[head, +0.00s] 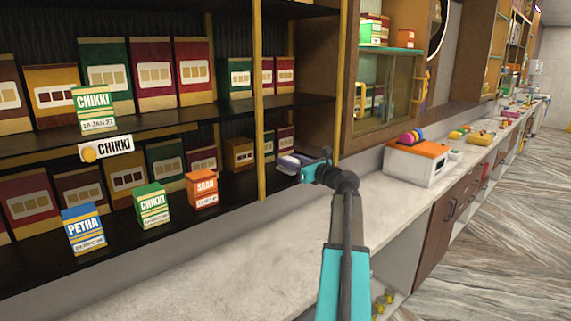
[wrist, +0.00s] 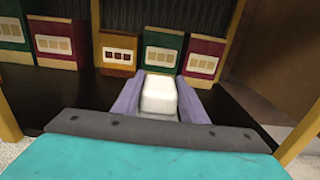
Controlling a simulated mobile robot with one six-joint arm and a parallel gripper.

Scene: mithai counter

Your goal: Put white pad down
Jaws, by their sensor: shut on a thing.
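The white pad (wrist: 159,97) is a small pale block between the two purple fingers of my gripper (wrist: 158,94) in the wrist view. The fingers are shut on it from both sides. In the head view my gripper (head: 292,163) reaches into the lower shelf (head: 236,189) at its right end, beside the yellow upright. The pad is small there and hard to make out between the fingers. In the wrist view the dark shelf board (wrist: 70,97) lies under and around the pad. I cannot tell whether the pad touches the board.
Several boxes stand behind the pad, including an orange one (wrist: 117,55) and a green one (wrist: 162,50). A yellow upright (head: 258,100) and a brown side panel (head: 318,80) bound the bay. Left of it stand an orange box (head: 201,189) and a green chikki box (head: 152,206).

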